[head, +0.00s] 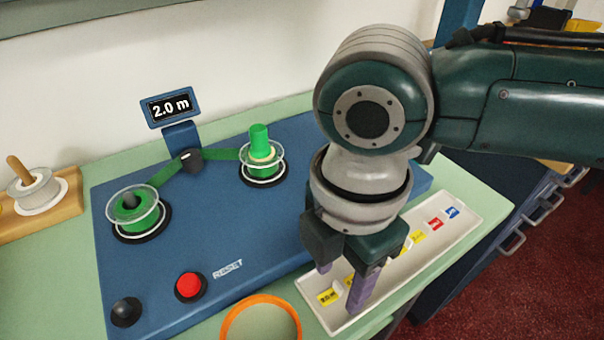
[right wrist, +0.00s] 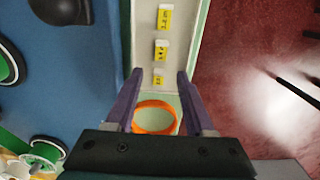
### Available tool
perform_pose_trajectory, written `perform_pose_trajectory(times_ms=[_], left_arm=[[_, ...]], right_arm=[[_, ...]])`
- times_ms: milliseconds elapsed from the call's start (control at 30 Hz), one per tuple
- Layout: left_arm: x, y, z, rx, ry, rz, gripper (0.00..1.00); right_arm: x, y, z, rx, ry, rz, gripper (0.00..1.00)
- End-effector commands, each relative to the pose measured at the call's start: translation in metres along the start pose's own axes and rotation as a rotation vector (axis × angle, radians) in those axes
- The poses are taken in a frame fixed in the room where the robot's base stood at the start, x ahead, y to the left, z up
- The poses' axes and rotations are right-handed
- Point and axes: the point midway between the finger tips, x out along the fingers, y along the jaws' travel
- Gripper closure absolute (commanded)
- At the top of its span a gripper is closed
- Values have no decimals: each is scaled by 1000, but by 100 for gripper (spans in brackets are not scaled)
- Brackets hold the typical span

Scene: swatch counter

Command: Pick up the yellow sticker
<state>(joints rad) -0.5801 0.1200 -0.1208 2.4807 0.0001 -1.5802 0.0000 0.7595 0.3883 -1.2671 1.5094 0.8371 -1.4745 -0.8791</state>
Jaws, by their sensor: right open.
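My right gripper (head: 342,287) is open and points down over the near end of a white tray (head: 466,228). Several yellow stickers lie in a row in the tray; the nearest yellow sticker (head: 328,296) is beside the fingers. Another yellow sticker (head: 417,237) lies farther along, before a red sticker (head: 435,224) and a blue sticker (head: 453,212). In the right wrist view the smallest-looking yellow sticker (right wrist: 158,79) appears between the fingertips (right wrist: 158,74), with nothing gripped. A second yellow sticker (right wrist: 161,49) lies beyond. The gripper partly hides the row in the head view.
A blue machine base (head: 240,215) stands left of the tray, with green-tape reels (head: 135,212), a red button (head: 190,285), a black knob (head: 126,312) and a display reading 2.0 m (head: 170,107). An orange ring (head: 262,302) lies at the front. The counter ends right of the tray.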

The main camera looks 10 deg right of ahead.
Motion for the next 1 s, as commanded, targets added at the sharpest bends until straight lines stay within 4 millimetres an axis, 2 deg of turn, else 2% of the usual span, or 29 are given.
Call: perform_pose_trajectory(times_ms=[100,300,767,1000], left_arm=[[2,0,1,0,0,0,0],[2,0,1,0,0,0,0],[2,0,1,-1,0,-1,0],[2,0,1,-1,-1,-1,0]], right_arm=[[8,0,0,-2,0,0,46],[8,0,0,-1,0,1,47],[7,0,0,-1,0,1,99],[7,0,0,-1,0,1,100]])
